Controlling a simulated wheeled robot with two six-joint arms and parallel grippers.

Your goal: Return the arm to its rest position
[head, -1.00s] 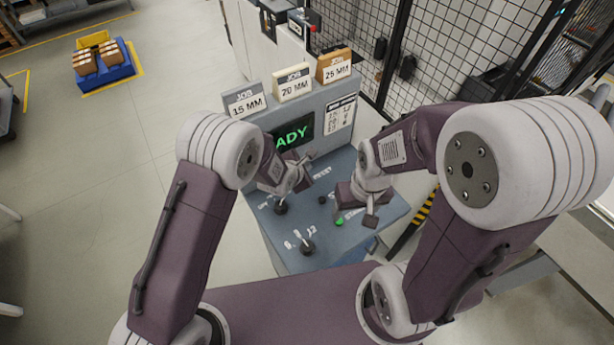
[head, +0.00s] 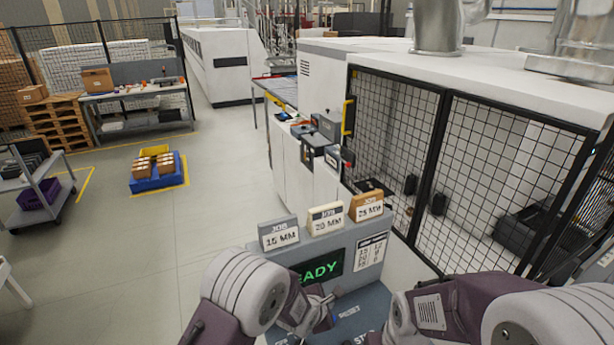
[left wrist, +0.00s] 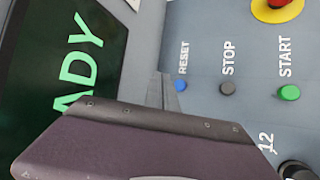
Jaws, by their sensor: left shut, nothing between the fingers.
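My left gripper (head: 318,308) is in front of the console (head: 380,262), below its screen, and its jaws are shut and empty. The left wrist view shows part of the gripper (left wrist: 166,92) over the panel near a blue RESET button (left wrist: 181,86). A grey STOP button (left wrist: 227,88) and a green START button (left wrist: 289,92) lie further right. The screen (head: 316,268) shows green letters ending in "EADY". My right arm enters at the lower right of the head view; its gripper is out of the picture.
Job blocks marked 15 MM (head: 279,234), 20 MM (head: 326,219) and 25 MM (head: 366,207) stand on top of the console. A mesh fence (head: 470,170) closes off the right. A blue pallet (head: 157,180) with boxes sits on open floor at left.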

